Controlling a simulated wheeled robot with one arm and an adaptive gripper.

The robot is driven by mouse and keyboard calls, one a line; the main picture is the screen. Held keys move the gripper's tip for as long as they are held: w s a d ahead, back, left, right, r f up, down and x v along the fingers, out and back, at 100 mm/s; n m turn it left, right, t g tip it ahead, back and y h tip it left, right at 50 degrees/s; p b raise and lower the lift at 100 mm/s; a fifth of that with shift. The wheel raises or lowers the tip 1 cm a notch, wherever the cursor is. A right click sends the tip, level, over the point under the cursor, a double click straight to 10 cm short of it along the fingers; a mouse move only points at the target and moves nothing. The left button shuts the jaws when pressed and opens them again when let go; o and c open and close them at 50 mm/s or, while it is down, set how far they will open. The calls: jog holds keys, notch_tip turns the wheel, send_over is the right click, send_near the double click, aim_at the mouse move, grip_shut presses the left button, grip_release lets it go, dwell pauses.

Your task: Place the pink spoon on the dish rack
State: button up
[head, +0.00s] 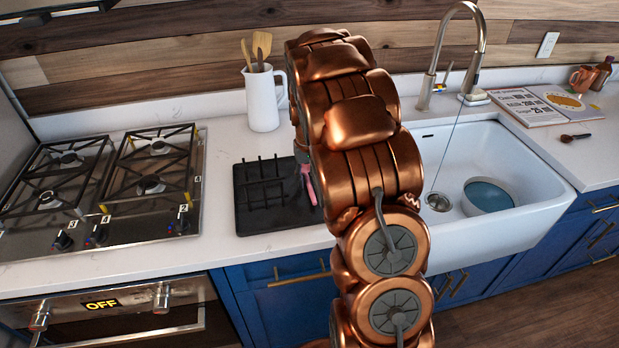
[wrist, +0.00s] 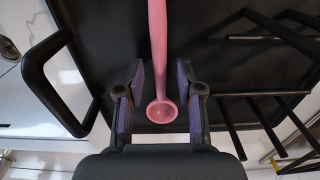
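The pink spoon (wrist: 158,50) is in the wrist view, with its handle running up the picture and its round bowl between my fingers. My gripper (wrist: 160,95) is open, with a clear gap on each side of the spoon. The black dish rack (wrist: 105,35) lies behind the spoon, and I cannot tell if the spoon touches it. In the head view the dish rack (head: 262,216) is on the counter. A bit of the pink spoon (head: 310,188) shows over its right side by my gripper (head: 304,178). My arm hides the rest.
The rack's upright prongs (head: 262,180) stand left of my gripper. A white pitcher with wooden utensils (head: 262,102) is behind the rack. The gas stove (head: 105,190) is left. The sink (head: 520,210) with a bowl (head: 488,195) and faucet (head: 432,70) is right of my arm.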

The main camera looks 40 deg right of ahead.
aim_at(309, 182)
jog(key=shift+r, duration=0.15)
notch_tip(309, 182, up, 12)
jog(key=b, duration=0.4)
dwell(0.4)
jog(key=s+a+n, duration=0.2)
jog(key=s+a, duration=1.2)
jog(key=s, duration=0.1)
jog(key=s+a+f+n+g, duration=0.1)
jog(key=s+a, duration=0.3)
jog(key=s, duration=0.5)
jog(key=s+a+f+n, duration=0.1)
jog(key=s+a+f, duration=0.2)
jog(key=s, duration=0.6)
jog(key=shift+a+f+n+g, duration=0.3)
jog(key=shift+a+f+g, duration=0.1)
jog(key=shift+f, duration=0.4)
jog(key=shift+d, duration=0.15)
